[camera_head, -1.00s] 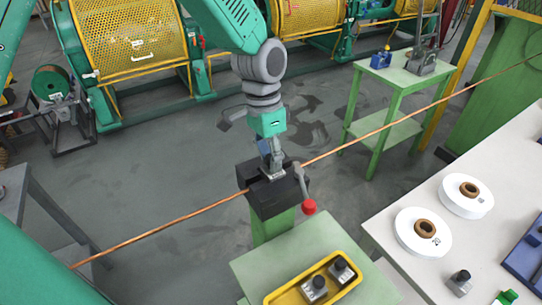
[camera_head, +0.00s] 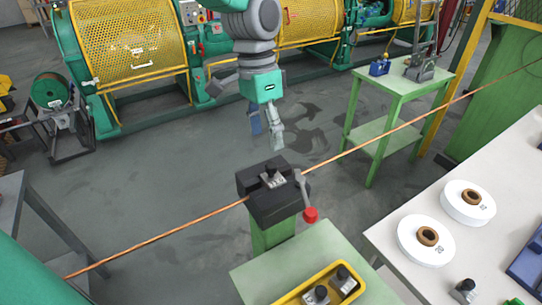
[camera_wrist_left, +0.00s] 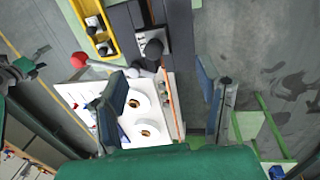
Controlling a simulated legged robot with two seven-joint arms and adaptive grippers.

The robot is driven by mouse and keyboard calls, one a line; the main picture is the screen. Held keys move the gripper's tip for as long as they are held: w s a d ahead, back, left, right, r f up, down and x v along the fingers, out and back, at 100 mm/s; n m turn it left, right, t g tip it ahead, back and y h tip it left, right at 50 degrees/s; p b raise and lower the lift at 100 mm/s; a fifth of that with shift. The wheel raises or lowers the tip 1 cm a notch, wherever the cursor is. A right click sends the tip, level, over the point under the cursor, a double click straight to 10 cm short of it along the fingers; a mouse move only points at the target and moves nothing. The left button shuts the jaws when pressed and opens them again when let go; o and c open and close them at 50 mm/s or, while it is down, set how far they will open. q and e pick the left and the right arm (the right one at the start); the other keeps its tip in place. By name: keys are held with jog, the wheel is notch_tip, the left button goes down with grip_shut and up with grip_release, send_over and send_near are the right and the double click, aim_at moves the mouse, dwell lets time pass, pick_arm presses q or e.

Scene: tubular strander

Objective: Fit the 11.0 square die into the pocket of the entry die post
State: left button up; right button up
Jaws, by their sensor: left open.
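The entry die post is a black block (camera_head: 262,205) on a green column. A silver square die with a black knob (camera_head: 275,180) sits in the pocket on top of the block; its size marking is not readable. It also shows in the left wrist view, its black knob (camera_wrist_left: 153,48) between the fingers' lines. My left gripper (camera_head: 266,131) is open and empty, above and behind the block, clear of the die. Both its spread fingers show in the left wrist view (camera_wrist_left: 164,88). My right gripper is not in view.
A copper rod (camera_head: 170,228) runs across at the post. A lever with a red ball (camera_head: 310,214) stands at the block's right. A yellow tray (camera_head: 283,300) holds more black-knobbed dies. White discs (camera_head: 426,241) lie on the right table. A green stand (camera_head: 388,85) is behind.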

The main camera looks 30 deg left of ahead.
pick_arm(q)
jog(key=r, duration=0.4)
jog(key=shift+w+a, duration=0.25)
jog(key=shift+a, duration=0.15)
jog(key=shift+d, duration=0.2)
jog(key=shift+s+a, duration=0.1)
jog(key=shift+a, duration=0.05)
